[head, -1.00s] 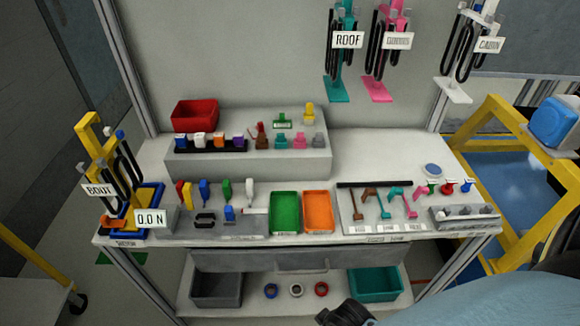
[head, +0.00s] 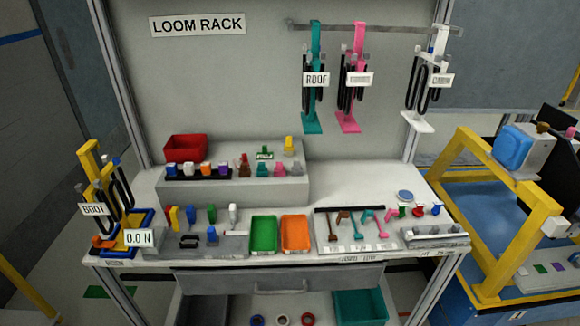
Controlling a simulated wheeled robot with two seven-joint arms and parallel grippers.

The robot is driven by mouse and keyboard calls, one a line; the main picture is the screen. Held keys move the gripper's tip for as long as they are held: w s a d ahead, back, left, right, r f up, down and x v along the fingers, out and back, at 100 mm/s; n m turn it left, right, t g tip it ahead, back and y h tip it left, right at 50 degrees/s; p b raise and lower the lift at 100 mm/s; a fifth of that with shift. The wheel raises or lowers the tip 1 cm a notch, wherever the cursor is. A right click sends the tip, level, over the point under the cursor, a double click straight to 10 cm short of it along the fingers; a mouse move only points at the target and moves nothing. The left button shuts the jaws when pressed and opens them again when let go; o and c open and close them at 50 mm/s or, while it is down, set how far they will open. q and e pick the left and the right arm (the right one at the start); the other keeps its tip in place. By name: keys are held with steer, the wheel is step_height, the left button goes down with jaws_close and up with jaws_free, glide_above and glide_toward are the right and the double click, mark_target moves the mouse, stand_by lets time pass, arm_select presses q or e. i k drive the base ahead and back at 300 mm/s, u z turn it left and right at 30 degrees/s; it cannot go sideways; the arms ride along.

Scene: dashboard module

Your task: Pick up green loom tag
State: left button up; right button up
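Several green pieces show, and I cannot tell for certain which is the loom tag. A small green piece (head: 264,153) with a pale label stands at the back of the grey raised block. An upright green piece (head: 211,213) stands in the front-left row, between a blue piece (head: 191,215) and a white piece (head: 233,214). A small green-topped piece (head: 403,211) stands at the right of the bench. Neither of my grippers is in view.
The bench (head: 340,185) holds a green tray (head: 263,234), an orange tray (head: 295,233) and a red bin (head: 185,148). Looms hang on the teal (head: 312,122), pink (head: 348,122) and white (head: 418,122) holders. A yellow frame (head: 450,160) stands to the right.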

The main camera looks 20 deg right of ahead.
mark_target(266, 155)
steer(key=z, duration=0.35)
steer(key=k, duration=0.7)
steer(key=u, duration=0.35)
steer(key=i, duration=1.6)
steer(key=z, duration=0.9)
